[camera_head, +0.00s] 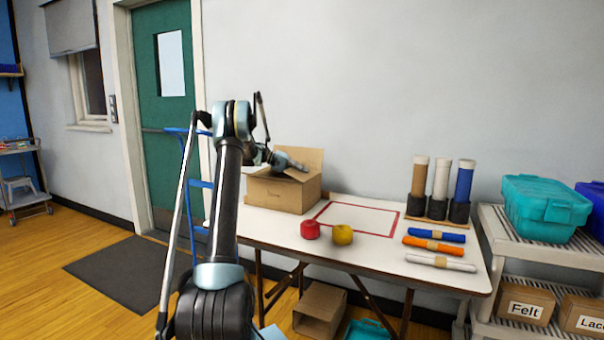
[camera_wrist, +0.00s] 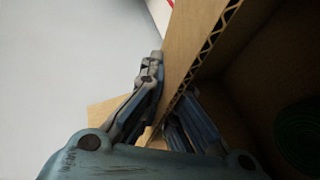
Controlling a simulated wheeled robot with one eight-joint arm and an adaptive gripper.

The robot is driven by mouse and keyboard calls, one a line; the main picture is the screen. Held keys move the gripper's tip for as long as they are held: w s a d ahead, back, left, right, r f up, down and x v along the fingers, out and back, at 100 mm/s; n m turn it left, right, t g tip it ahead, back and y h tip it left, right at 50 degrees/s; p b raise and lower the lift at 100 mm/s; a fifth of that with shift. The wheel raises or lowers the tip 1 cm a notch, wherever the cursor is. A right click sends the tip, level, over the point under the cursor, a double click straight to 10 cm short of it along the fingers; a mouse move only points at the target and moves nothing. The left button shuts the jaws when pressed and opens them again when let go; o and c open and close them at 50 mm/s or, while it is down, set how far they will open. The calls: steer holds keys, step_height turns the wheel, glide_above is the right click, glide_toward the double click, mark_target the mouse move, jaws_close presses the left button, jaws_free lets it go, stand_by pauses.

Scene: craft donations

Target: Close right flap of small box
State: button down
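The small cardboard box (camera_head: 276,195) stands on the left end of the table. A raised flap (camera_head: 311,157) stands up at its top right. My gripper (camera_head: 302,167) reaches over the box from the left, its fingertips at this flap. In the wrist view, my gripper (camera_wrist: 171,85) has one finger on each side of a cardboard panel (camera_wrist: 183,55) with a corrugated edge, which looks like the flap. The fingers are drawn close together and appear to pinch it. The dark box interior is on the right, with a green round thing (camera_wrist: 300,135) inside.
A red-bordered rectangle (camera_head: 372,206) lies right of the box, with red (camera_head: 310,229) and yellow (camera_head: 342,235) round items in front. Upright tubes (camera_head: 441,180) and several rolls (camera_head: 435,244) occupy the table's right. A blue hand truck (camera_head: 200,184) stands behind my arm.

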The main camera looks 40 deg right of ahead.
steer(key=c, duration=1.9)
jaws_free()
steer(key=shift+a, duration=0.1)
steer(key=v, duration=1.2)
steer(key=shift+f, duration=0.1)
